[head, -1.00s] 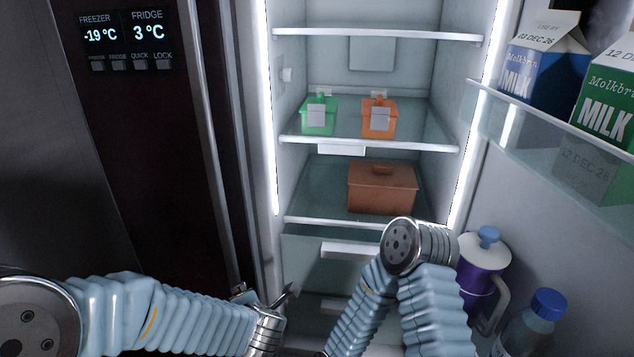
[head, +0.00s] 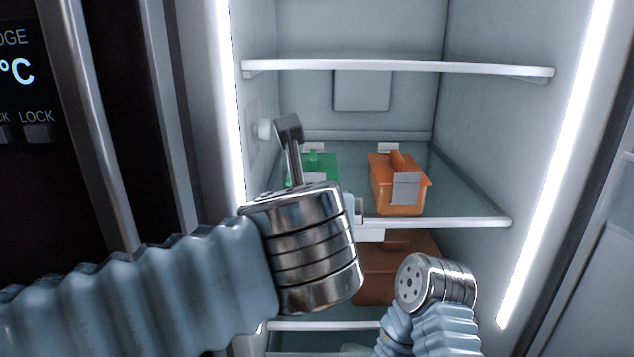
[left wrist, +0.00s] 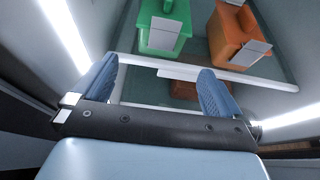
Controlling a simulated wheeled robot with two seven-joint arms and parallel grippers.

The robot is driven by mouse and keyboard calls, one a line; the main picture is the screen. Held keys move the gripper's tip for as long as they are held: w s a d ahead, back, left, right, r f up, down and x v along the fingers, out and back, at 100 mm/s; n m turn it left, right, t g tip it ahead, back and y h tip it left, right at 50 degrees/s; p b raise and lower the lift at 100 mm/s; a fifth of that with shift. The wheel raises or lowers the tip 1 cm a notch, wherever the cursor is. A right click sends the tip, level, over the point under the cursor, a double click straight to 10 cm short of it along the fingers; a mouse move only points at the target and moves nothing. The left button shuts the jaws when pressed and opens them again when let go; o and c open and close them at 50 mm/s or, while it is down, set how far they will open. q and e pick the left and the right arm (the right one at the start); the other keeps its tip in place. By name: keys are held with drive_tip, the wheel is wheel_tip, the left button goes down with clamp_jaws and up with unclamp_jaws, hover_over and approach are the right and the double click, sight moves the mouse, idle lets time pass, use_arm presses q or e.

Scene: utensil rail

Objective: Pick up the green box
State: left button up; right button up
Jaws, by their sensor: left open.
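The green box (head: 322,168) sits on the middle fridge shelf, left of the orange box. In the head view my left arm hides most of it. In the left wrist view the green box (left wrist: 164,30) shows with a pale label on its front, beyond the fingertips. My left gripper (left wrist: 158,84) is open and empty, its two blue fingers apart, in front of the shelf edge and short of the box.
An orange box (head: 390,183) with a pale label stands close to the right of the green box, also in the left wrist view (left wrist: 232,38). A brown box (head: 375,280) is on the shelf below. An upper shelf (head: 400,67) hangs above. The fridge's lit side walls bound the opening.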

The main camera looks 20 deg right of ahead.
use_arm(q)
drive_tip(key=x, duration=1.3)
drive_tip(key=shift+s+d+f+p, duration=0.1)
drive_tip(key=shift+d+f+p, duration=0.05)
drive_tip(key=shift+f+p, duration=0.2)
drive_tip(key=shift+r, duration=0.1)
drive_tip(key=c, duration=0.9)
